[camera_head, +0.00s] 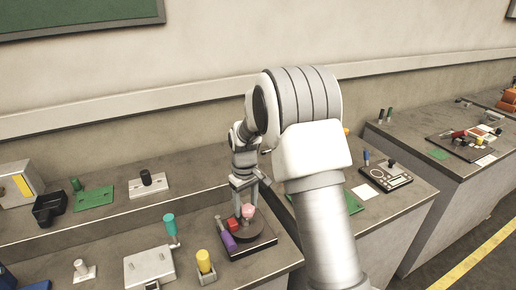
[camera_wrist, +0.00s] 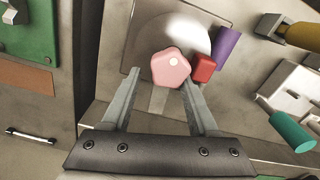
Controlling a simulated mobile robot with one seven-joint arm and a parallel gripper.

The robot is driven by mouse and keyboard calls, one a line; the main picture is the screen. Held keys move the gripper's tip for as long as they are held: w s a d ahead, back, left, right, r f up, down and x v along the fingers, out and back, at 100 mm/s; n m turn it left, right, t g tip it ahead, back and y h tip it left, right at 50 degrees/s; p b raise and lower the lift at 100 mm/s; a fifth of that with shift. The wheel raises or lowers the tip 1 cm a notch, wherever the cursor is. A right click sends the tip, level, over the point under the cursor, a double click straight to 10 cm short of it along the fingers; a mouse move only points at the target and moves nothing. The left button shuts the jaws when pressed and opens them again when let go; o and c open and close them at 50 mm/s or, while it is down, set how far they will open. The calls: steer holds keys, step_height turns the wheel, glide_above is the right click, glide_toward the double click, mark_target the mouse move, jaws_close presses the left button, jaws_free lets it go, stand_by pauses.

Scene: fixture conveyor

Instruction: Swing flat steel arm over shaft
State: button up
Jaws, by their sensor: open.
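A pink five-sided knob (camera_wrist: 170,68) with a pale centre dot stands at a round grey disc (camera_wrist: 150,38). In the head view the knob (camera_head: 248,211) sits on a dark base (camera_head: 262,249). A flat grey strip (camera_wrist: 158,100) extends from under the knob toward my wrist; it may be the steel arm. My gripper (camera_wrist: 160,78) is open, its fingers on either side of the knob with gaps. In the head view my gripper (camera_head: 243,203) points down over the fixture. A red block (camera_wrist: 204,68) and purple cylinder (camera_wrist: 227,47) stand beside the knob. I cannot identify the shaft.
A teal-handled crank (camera_head: 170,228) on a grey block and a yellow cylinder (camera_head: 204,262) stand left of the fixture. A raised ledge with a green plate (camera_head: 93,198) lies behind. Another bench (camera_head: 400,135) stands right, beyond a gap.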

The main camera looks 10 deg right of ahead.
steer(key=d+n, duration=0.1)
steer(key=n, duration=0.1)
steer(key=w+n, duration=0.1)
steer(key=shift+d+n, duration=0.35)
steer(key=shift+n, duration=0.05)
steer(key=n, duration=0.1)
steer(key=w+n+p, duration=0.1)
steer(key=shift+d+n, duration=0.4)
steer(key=w+n, duration=0.1)
steer(key=n+p, duration=0.1)
steer(key=n, duration=0.1)
steer(key=shift+w+d+n, duration=0.3)
steer(key=shift+w+d, duration=0.05)
steer(key=w+n, duration=0.1)
steer(key=n, duration=0.1)
steer(key=shift+w+n+p, duration=0.2)
steer(key=shift+n+p, duration=0.1)
steer(key=shift+n, duration=0.1)
step_height(320, 180, up, 18)
steer(key=s+r+m+t+p, duration=0.2)
steer(key=s+r+m, duration=0.5)
steer(key=s+r, duration=0.5)
steer(key=shift+s+a+m+t, duration=0.3)
steer(key=shift+s+m, duration=0.1)
steer(key=shift+s, duration=1.05)
